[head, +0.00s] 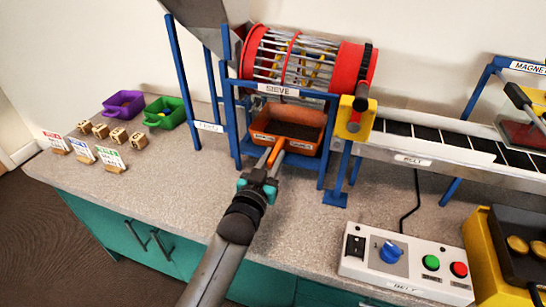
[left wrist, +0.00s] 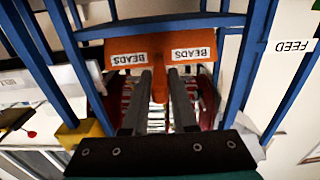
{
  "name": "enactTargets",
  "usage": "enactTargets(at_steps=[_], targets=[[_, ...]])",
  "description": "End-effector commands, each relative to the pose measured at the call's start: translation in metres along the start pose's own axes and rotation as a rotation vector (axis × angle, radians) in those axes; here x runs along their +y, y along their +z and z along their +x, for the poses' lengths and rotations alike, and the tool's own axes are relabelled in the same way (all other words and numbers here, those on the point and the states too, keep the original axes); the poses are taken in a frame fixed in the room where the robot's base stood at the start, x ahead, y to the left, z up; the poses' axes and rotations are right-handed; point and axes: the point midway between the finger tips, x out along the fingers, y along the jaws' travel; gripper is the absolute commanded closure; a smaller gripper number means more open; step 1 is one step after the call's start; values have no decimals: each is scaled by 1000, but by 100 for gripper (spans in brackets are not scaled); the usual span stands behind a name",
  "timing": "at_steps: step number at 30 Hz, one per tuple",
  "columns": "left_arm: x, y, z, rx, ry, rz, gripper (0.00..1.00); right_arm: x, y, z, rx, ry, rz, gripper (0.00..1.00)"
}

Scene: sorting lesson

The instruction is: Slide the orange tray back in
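The orange tray (head: 316,148) sits low in the blue frame under the red-ended sieve drum. Its open top shows a dark inside, and its front carries two white "BEADS" labels, also seen on the tray front in the left wrist view (left wrist: 160,52). An orange handle (left wrist: 159,86) sticks out from the middle of that front. My left gripper (head: 272,163) is in front of the tray, its two fingers on either side of the handle and apparently touching it. How far back the tray reaches in the frame is hidden. My right gripper is not in view.
Blue posts (head: 330,140) stand close on both sides of the tray. A belt (head: 440,150) runs off to the right, with a control box (head: 408,268) in front. Purple (head: 123,103) and green (head: 166,112) bins, small blocks and cards stand on the left of the counter.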

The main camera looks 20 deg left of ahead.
Motion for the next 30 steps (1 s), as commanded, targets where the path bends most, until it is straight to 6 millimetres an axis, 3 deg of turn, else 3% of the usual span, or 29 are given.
enactTargets(at_steps=[1, 7, 19, 30], targets=[[0, 0, 0, 0, 0, 0, 67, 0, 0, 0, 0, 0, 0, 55], [0, 0, 0, -1, 0, 0, 45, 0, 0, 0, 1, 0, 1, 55], [0, 1, -2, -4, 0, 0, 45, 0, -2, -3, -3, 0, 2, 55], [0, 0, -52, -6, -1, 0, 45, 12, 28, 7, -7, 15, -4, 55]])
